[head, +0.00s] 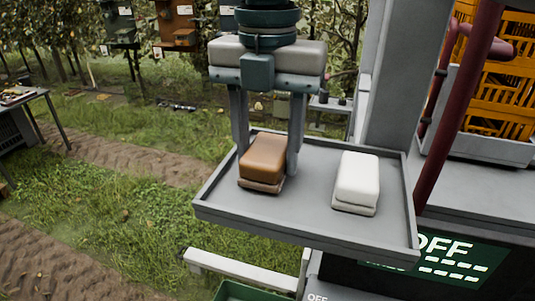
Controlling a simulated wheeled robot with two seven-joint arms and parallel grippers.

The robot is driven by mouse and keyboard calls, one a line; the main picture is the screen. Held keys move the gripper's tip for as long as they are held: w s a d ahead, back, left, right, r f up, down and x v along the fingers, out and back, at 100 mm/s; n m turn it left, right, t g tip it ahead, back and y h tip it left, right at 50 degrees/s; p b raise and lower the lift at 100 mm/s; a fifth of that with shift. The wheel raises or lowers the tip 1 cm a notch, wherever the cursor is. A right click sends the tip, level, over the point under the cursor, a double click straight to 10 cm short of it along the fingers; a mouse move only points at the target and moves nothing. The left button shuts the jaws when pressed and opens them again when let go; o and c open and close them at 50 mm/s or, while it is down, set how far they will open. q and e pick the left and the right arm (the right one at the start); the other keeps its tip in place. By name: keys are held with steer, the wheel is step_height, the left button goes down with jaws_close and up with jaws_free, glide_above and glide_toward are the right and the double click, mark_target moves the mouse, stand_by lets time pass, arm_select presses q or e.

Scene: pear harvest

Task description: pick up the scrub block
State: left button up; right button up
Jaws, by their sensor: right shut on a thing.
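A brown block (263,158) with a paler, tan lower layer is at the left of a grey tray (307,211). My right gripper (267,162) points down over the tray, with one finger on each side of the brown block, and is shut on it. The block is level and at or very near the tray floor; I cannot tell whether it touches. A white block (357,180) of similar shape lies on the tray to the right, apart from the gripper. The picture does not show which one is named the scrub block. My left gripper is not in view.
The tray has a raised rim, with bare floor between the blocks. A grey post (393,75) and a dark red bar (458,110) rise on the right, near orange crates (495,80). A dark panel reading OFF (440,262) is below. A table (30,97) stands far left on grass.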

mark_target(267, 147)
step_height(267, 147, up, 8)
steer(key=b, duration=0.3)
steer(key=shift+r, duration=0.75)
steer(key=o, duration=0.4)
steer(key=shift+c, duration=1.2)
steer(key=shift+f, duration=0.1)
